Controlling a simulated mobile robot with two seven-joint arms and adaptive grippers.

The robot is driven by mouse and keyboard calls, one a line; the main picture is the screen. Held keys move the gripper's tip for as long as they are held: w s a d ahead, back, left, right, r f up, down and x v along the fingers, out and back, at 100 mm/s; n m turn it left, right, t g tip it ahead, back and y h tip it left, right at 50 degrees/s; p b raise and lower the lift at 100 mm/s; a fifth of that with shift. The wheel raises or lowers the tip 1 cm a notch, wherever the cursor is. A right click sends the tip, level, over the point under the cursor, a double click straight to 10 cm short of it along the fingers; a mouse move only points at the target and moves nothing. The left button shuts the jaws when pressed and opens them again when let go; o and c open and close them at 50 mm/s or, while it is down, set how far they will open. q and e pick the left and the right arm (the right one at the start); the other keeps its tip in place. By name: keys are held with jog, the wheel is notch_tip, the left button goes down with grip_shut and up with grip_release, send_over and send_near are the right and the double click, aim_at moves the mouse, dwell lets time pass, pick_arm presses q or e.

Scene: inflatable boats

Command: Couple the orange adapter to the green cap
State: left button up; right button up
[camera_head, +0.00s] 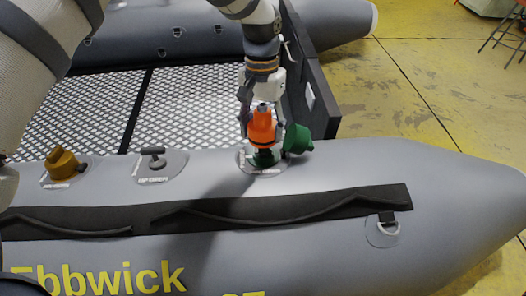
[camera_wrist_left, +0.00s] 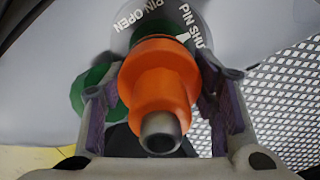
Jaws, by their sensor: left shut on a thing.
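The orange adapter (camera_head: 262,126), with a grey stub on top, stands upright over the green valve seat (camera_head: 264,159) on the boat's grey tube. Its lower end is at the seat; I cannot tell how deep it sits. The green cap (camera_head: 297,139) hangs open just right of the adapter. My left gripper (camera_head: 262,132) points down, shut on the adapter with a finger on each side. In the left wrist view the orange adapter (camera_wrist_left: 158,75) sits between the purple-padded fingers, and the green cap (camera_wrist_left: 90,92) is partly hidden behind the left finger.
A brown-yellow capped valve (camera_head: 62,164) and a dark grey T-shaped valve (camera_head: 153,158) lie to the left along the grey tube (camera_head: 330,245). A black strap (camera_head: 300,208) runs in front. The perforated floor (camera_head: 190,105) lies behind.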

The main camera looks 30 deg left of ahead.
aim_at(263, 145)
pick_arm(q)
jog(key=shift+s+d+f, duration=0.1)
jog(key=shift+s+f, duration=0.05)
jog(key=shift+f, duration=0.5)
jog(key=shift+s+d+f, duration=0.1)
jog(key=shift+f, duration=0.55)
jog(key=shift+f, duration=0.1)
jog(key=shift+f, duration=0.25)
jog(key=shift+s+d+f+b, duration=0.15)
jog(key=shift+f+b, duration=0.2)
jog(key=shift+f, duration=0.5)
dwell(0.5)
